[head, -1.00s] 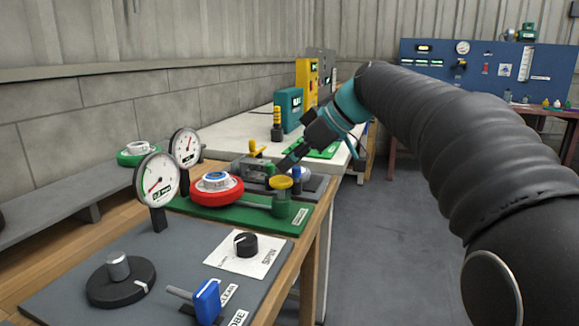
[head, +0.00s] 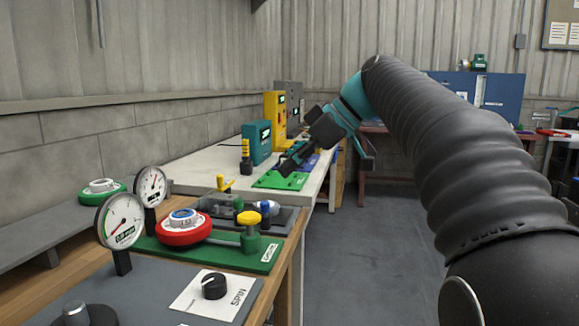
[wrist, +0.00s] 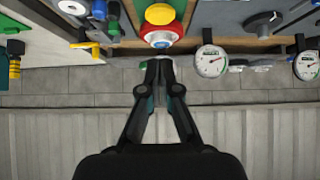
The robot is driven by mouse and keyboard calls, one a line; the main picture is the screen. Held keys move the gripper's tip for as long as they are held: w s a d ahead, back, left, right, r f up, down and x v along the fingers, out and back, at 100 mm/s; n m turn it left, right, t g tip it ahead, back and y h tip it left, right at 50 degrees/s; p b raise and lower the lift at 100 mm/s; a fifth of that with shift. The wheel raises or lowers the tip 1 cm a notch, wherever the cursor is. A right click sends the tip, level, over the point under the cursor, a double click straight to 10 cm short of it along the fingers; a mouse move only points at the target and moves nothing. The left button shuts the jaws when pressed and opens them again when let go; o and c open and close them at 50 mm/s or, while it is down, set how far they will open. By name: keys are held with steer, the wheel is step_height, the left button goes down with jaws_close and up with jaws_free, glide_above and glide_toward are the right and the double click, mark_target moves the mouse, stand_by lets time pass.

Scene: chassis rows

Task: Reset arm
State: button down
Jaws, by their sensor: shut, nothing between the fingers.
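My gripper (head: 290,163) is at the end of my arm, which reaches in from the right in the head view. Its dark fingers appear over the bench area near a green plate (head: 272,181); how far above it they are I cannot tell. In the wrist view my gripper (wrist: 158,62) points up the picture with its fingertips together and nothing between them. The tips appear just below a red-rimmed round dial (wrist: 162,36), which is the red dial (head: 183,227) on the near bench in the head view.
Two gauges (head: 121,220) (head: 150,186) stand on the near bench's left. A black SPIN knob (head: 214,286) is in front. A yellow-topped green valve (head: 249,230) stands right of the red dial. Teal (head: 257,143) and yellow (head: 275,118) boxes stand farther back. Grey floor (head: 365,260) right of the benches is clear.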

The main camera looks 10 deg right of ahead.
stand_by(0.4)
steer(key=d+f+m+t+h, duration=0.1)
steer(key=d+f+m+h, duration=0.35)
steer(key=f+m, duration=0.7)
steer(key=s+d+f+m+h, duration=0.1)
steer(key=s+d+f+h, duration=0.1)
steer(key=s+f, duration=0.6)
steer(key=s+d+f+m+t+h, duration=0.1)
steer(key=s+d+f+h, duration=0.1)
steer(key=s+f, duration=0.7)
steer(key=s, duration=0.8)
steer(key=shift+s+d+f+t, duration=0.15)
steer(key=shift+s+f+t, duration=0.05)
steer(key=shift+f+t, duration=0.1)
